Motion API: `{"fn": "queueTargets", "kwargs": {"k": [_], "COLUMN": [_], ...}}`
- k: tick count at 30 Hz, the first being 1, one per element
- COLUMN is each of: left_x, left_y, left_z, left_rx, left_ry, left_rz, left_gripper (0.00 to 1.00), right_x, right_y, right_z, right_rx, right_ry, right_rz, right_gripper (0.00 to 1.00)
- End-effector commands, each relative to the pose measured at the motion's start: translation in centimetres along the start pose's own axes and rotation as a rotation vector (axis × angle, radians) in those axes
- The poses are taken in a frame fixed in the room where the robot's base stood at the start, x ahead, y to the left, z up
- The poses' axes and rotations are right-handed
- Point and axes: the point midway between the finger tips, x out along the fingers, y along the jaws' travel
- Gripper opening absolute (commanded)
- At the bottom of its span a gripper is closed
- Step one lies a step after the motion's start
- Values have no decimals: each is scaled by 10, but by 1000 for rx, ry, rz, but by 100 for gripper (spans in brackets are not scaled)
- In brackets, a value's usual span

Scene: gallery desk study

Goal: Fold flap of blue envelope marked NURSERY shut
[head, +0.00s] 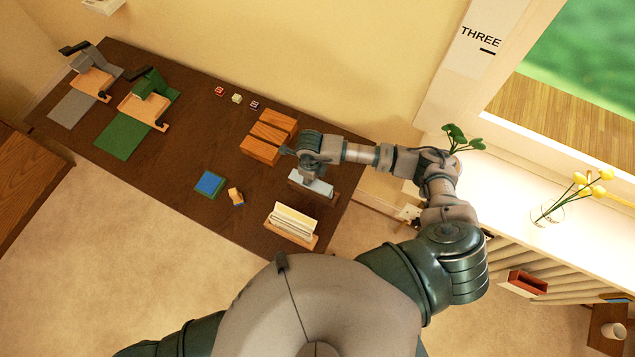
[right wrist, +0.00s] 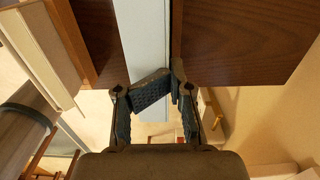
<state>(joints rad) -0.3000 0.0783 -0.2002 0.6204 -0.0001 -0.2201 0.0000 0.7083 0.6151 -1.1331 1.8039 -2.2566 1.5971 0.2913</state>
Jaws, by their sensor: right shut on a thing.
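A pale blue-white envelope or stack (head: 316,186) stands in a small wooden holder (head: 325,198) at the right end of the dark desk. No NURSERY marking is readable and its flap cannot be made out. In the right wrist view the pale piece (right wrist: 146,45) shows as a long strip between brown wooden surfaces. My left gripper is not in view.
A second holder (head: 310,239) with cream envelopes (head: 291,221) stands near the front edge. Wooden blocks (head: 268,135), a blue pad (head: 209,183) and a small wooden stamp (head: 236,196) lie to the left. Grey and green presses stand far left.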

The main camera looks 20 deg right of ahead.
Motion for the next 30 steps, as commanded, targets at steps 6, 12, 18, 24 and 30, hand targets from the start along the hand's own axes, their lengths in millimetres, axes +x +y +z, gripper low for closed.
{"fn": "queueTargets", "kwargs": {"k": [6, 12, 18, 24, 30], "left_x": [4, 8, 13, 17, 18], "left_y": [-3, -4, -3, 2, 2], "left_z": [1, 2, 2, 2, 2], "left_rx": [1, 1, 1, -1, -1], "left_ry": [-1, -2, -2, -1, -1], "left_rz": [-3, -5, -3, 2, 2], "left_gripper": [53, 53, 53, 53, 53], "right_x": [5, 5, 5, 5, 3], "right_y": [-8, -21, -30, -38, -42], "right_z": [-6, -7, -7, -6, -5], "right_rx": [-2, 1, 2, 3, 2], "right_ry": [3, 1, 0, -1, -1], "right_rz": [9, 6, 3, 0, 0], "right_gripper": [0, 0, 0, 0, 0]}}
